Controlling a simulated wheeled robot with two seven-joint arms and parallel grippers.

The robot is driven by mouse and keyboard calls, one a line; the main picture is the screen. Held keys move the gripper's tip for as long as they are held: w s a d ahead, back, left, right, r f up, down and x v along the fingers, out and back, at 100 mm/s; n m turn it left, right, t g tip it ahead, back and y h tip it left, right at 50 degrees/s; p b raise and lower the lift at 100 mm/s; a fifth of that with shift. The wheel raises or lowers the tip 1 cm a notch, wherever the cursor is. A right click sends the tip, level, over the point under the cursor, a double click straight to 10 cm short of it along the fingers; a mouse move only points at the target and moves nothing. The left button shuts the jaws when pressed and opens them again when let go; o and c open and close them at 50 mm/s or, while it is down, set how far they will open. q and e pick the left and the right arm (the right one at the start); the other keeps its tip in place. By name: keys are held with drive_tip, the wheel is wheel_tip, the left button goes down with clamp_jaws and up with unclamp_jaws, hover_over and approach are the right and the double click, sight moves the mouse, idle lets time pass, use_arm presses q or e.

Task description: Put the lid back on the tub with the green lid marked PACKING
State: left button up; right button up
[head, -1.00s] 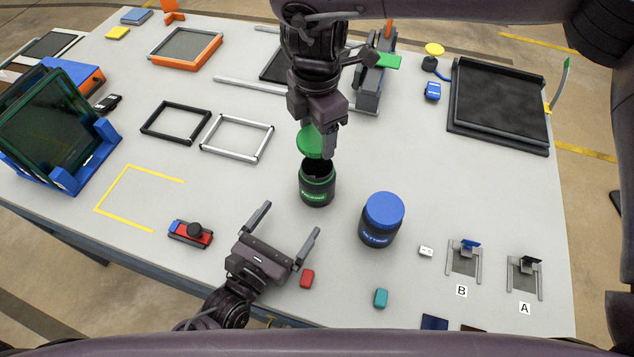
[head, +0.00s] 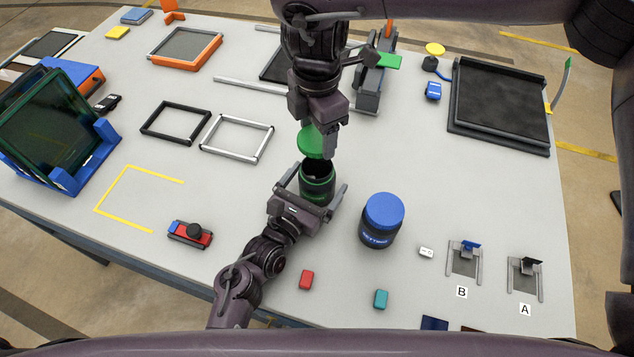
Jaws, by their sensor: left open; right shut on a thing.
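The dark tub with green lettering (head: 317,180) stands open and upright on the table; its label is now partly hidden by my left gripper. The green lid (head: 312,141) is held by my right gripper (head: 318,137) above the tub and slightly toward the back, apart from the rim. My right gripper is shut on it. My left gripper (head: 313,184) is open at the tub's front, with a finger on either side of the tub; I cannot tell whether they touch it.
A second tub with a blue lid (head: 383,220) stands to the right. A red and black device (head: 190,234), a red block (head: 306,280) and a teal block (head: 381,299) lie near the front. A white frame (head: 237,138) lies to the left. The table right of the blue-lidded tub's back is clear.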

sight(317, 181)
use_arm(q)
drive_tip(key=c, duration=1.4)
drive_tip(key=shift+c, duration=0.2)
use_arm(e)
drive_tip(key=shift+f, duration=2.5)
drive_tip(key=shift+f, duration=0.1)
drive_tip(key=shift+f, duration=0.8)
drive_tip(key=shift+f, duration=0.55)
